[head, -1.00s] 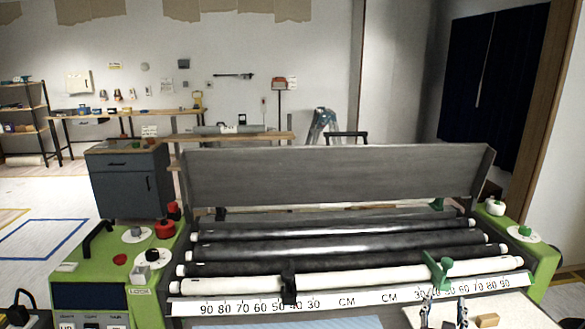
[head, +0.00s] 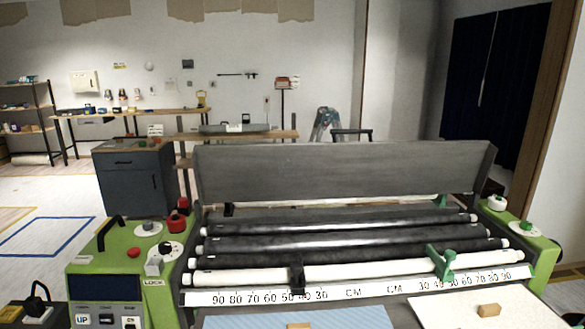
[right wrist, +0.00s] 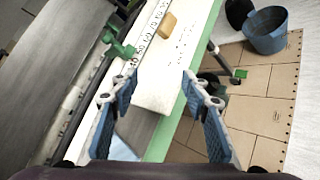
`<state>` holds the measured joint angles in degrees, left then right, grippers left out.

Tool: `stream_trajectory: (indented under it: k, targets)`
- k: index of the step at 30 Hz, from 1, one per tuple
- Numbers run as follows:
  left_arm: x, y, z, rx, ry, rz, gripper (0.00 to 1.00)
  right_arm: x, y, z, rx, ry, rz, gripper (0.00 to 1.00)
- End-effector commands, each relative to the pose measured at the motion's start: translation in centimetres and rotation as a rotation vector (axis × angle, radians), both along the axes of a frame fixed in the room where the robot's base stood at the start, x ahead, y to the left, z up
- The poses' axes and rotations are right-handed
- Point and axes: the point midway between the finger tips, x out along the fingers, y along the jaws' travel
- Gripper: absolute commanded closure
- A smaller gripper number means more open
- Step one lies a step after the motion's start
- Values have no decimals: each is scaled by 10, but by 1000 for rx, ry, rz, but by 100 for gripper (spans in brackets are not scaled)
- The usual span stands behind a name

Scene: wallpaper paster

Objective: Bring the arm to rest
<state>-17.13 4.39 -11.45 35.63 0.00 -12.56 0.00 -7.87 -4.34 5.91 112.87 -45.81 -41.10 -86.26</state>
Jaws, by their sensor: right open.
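My right gripper (right wrist: 158,82) is open and empty in the right wrist view, its two blue-padded fingers spread wide. It is above the front edge of the wallpaper pasting machine, over the white sheet (right wrist: 160,75). A tan block (right wrist: 168,24) lies on that sheet beyond the fingertips. In the head view the machine's rollers (head: 340,243) and grey cover (head: 340,175) fill the middle. Neither gripper shows in the head view.
A green control panel (head: 130,250) with knobs is at the machine's left. A green clamp (head: 440,262) stands on the front roller. In the right wrist view, a blue-grey bucket (right wrist: 266,32) stands at the upper right beside brown floor boards (right wrist: 260,85).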

Motion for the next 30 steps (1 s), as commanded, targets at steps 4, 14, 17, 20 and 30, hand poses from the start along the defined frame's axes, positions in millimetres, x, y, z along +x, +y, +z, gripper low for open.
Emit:
stream_trajectory:
  k: [4,14,17,20,30]
  targets:
    - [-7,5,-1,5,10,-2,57,-45,17,-34,400,-57,-129,57]
    - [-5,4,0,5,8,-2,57,-163,102,-97,1199,-29,-569,57]
    - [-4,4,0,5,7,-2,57,-192,123,-104,1321,3,-688,57]
    - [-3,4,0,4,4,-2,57,-219,143,-108,1413,39,-799,57]
    - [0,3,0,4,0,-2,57,-263,177,-140,1536,121,-1032,57]
